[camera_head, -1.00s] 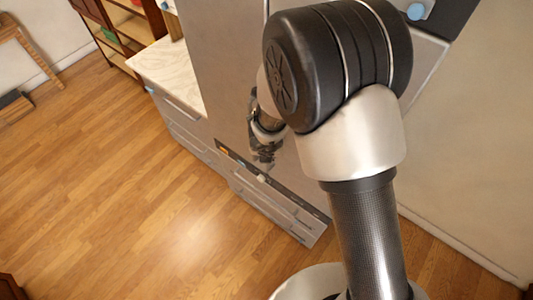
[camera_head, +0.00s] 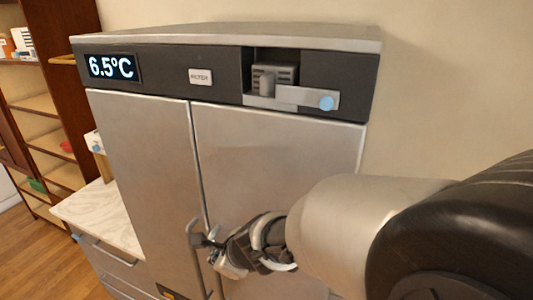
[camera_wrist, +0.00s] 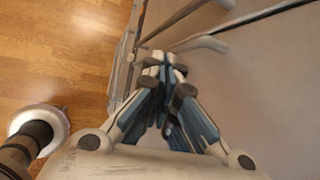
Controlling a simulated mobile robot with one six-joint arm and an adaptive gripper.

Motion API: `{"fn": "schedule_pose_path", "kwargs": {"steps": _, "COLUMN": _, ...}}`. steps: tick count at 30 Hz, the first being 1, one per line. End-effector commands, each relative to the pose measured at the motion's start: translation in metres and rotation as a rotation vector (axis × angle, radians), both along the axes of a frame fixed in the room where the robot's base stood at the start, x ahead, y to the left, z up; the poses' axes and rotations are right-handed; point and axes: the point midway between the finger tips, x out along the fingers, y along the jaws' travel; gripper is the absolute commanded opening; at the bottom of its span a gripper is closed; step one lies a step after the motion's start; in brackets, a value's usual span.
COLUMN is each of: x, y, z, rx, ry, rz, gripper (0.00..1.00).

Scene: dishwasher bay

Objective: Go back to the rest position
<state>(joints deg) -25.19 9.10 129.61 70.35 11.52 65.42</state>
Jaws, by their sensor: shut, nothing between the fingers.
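My gripper (camera_head: 222,262) is in front of the steel cabinet's doors in the head view, close to the door handles (camera_head: 196,240). In the wrist view my gripper (camera_wrist: 163,62) has its fingertips together with nothing between them. The handle bars (camera_wrist: 200,44) show just beyond the fingertips there; I cannot tell whether they touch. My arm comes in from the right in the head view and hides the lower right of the cabinet.
A marble-topped counter (camera_head: 100,215) and wooden shelves (camera_head: 45,105) stand left. Open wood floor (camera_wrist: 65,60) lies left in the wrist view.

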Motion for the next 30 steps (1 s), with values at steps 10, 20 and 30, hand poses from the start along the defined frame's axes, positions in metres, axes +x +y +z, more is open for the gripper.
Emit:
{"fn": "schedule_pose_path", "kwargs": {"steps": 10, "x": -0.106, "y": -0.118, "z": -0.041, "rx": -0.577, "ry": -0.438, "rz": 0.95, "gripper": 0.0}}
{"fn": "schedule_pose_path", "kwargs": {"steps": 20, "x": -0.197, "y": -0.234, "z": -0.108, "rx": -1.076, "ry": -0.384, "rz": 1.527, "gripper": 0.0}}
{"fn": "schedule_pose_path", "kwargs": {"steps": 30, "x": -0.209, "y": -0.249, "z": -0.11, "rx": -1.128, "ry": -0.349, "rz": 1.601, "gripper": 0.0}}
